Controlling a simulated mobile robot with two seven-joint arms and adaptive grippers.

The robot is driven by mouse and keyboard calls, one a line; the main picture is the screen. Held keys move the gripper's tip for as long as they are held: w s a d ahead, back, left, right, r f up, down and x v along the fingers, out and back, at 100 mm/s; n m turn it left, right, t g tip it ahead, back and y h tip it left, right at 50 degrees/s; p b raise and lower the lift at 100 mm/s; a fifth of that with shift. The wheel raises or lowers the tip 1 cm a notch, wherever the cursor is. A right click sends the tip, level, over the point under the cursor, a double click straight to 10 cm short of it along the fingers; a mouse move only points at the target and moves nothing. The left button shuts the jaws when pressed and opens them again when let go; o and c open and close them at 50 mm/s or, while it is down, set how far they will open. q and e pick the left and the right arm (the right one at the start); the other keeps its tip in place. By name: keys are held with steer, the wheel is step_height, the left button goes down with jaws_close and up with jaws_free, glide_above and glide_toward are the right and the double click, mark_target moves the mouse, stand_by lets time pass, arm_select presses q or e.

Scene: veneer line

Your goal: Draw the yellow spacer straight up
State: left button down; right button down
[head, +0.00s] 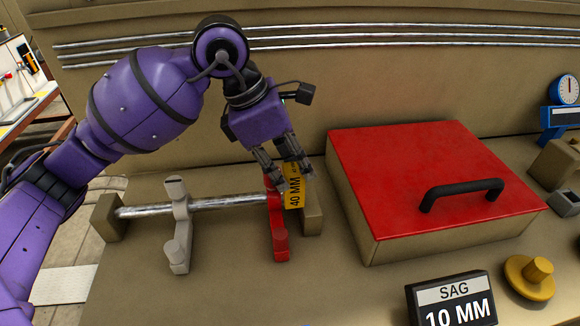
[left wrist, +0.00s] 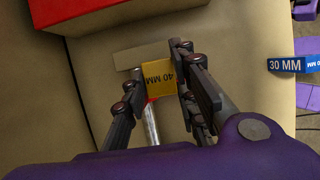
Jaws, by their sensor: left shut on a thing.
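The yellow spacer (head: 293,192), marked 40 MM, stands at the right end of a metal rod (head: 235,202), between a red clamp (head: 279,235) and a tan end block (head: 312,219). My left gripper (head: 280,178) is over it from above, with its fingers shut on the spacer. In the left wrist view the spacer (left wrist: 159,79) shows between the two fingertips (left wrist: 158,85), its label facing the camera. Part of the red clamp is hidden behind the gripper and spacer. My right gripper is not in view.
A grey clamp (head: 179,225) sits further left on the rod. A box with a red lid (head: 430,170) and black handle stands close on the right. A SAG 10 MM sign (head: 451,303) and a yellow knob (head: 530,277) are at front right. A blue 30 MM piece (left wrist: 287,64) lies aside.

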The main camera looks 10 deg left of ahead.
arm_select(q)
steer(key=shift+r+p, duration=0.7)
steer(key=shift+r, duration=0.9)
